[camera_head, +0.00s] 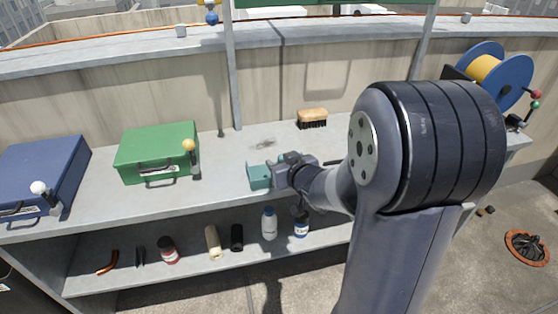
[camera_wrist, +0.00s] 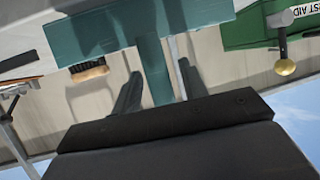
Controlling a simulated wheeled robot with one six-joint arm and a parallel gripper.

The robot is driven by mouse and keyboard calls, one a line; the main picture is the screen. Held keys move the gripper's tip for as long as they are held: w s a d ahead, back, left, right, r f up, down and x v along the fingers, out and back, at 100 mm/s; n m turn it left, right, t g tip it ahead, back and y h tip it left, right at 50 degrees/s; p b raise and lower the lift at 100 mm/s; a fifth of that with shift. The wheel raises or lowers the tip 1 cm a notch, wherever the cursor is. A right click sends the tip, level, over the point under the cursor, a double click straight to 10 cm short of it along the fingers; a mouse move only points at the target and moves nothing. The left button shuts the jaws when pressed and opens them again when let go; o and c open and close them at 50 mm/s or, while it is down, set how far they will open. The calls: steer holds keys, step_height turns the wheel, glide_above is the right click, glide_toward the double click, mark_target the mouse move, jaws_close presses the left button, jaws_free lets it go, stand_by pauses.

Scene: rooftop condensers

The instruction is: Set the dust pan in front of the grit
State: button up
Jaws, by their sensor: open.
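The teal dust pan (camera_head: 259,177) lies at the front edge of the grey bench, just in front of the grit (camera_head: 265,143), a thin dark patch on the bench top. A small gap of bare bench separates pan and grit. My gripper (camera_head: 280,172) is at the right end of the pan. In the wrist view the pan (camera_wrist: 95,35) fills the top, and its handle (camera_wrist: 153,68) lies between my two spread fingers (camera_wrist: 158,85). The fingers stand apart from the handle on both sides. The grit cannot be made out in the wrist view.
A wooden brush (camera_head: 312,118) stands behind the grit to the right. A green first aid box (camera_head: 158,152) and a blue case (camera_head: 42,172) stand to the left. Bottles (camera_head: 269,224) and other items are on the lower shelf. A cable reel (camera_head: 497,75) is at the right.

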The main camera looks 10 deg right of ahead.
steer(key=p+v, duration=0.2)
steer(key=v, duration=0.8)
steer(key=shift+s+p, duration=0.3)
steer(key=shift+s, duration=0.05)
